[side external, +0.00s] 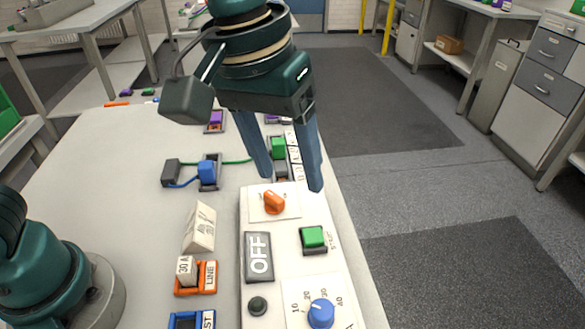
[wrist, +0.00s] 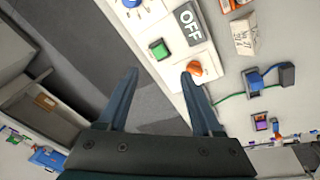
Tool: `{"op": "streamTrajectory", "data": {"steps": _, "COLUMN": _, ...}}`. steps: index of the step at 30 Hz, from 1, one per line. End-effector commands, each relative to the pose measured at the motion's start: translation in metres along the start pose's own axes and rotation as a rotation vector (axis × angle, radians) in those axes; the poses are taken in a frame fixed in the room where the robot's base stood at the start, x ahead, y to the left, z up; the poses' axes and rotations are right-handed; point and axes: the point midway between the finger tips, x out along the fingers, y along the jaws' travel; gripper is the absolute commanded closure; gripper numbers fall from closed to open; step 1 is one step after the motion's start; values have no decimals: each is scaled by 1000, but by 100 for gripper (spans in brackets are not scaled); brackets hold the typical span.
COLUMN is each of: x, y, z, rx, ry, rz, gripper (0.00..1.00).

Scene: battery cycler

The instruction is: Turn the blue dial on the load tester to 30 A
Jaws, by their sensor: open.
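The load tester (side external: 288,270) is a long pale panel along the table's right edge. Its blue dial (side external: 321,313) is at the near end, beside a printed scale in which 20, 30 and 40 can be read. I cannot tell where the dial points. In the wrist view the blue dial (wrist: 130,3) is cut by the top edge. My gripper (side external: 290,182) is open and empty, fingers downward, above the far end of the panel near the orange knob (side external: 274,202), away from the blue dial. The wrist view also shows my gripper (wrist: 160,73) with its fingers apart.
A green button (side external: 313,238), an OFF sign (side external: 258,257) and a dark round knob (side external: 257,305) are on the panel. Left stand a white block (side external: 200,227) and an orange LINE holder (side external: 207,278). A blue connector (side external: 207,172) with a green wire lies farther back.

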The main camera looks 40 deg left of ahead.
Motion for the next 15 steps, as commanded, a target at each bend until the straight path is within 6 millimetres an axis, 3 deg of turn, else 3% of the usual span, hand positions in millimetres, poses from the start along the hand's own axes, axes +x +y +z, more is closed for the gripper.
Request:
{"op": "streamTrajectory", "data": {"steps": 1, "x": 15, "y": 18, "z": 7, "rx": 35, "ry": -34, "rz": -14, "gripper": 34}}
{"op": "streamTrajectory", "data": {"steps": 6, "x": 56, "y": 56, "z": 36, "rx": 141, "ry": -111, "rz": -58, "gripper": 34}}
{"op": "streamTrajectory", "data": {"steps": 10, "x": 80, "y": 69, "z": 58, "rx": 213, "ry": -153, "rz": -90, "gripper": 34}}
{"op": "streamTrajectory", "data": {"steps": 15, "x": 95, "y": 71, "z": 76, "rx": 255, "ry": -181, "rz": -115, "gripper": 34}}
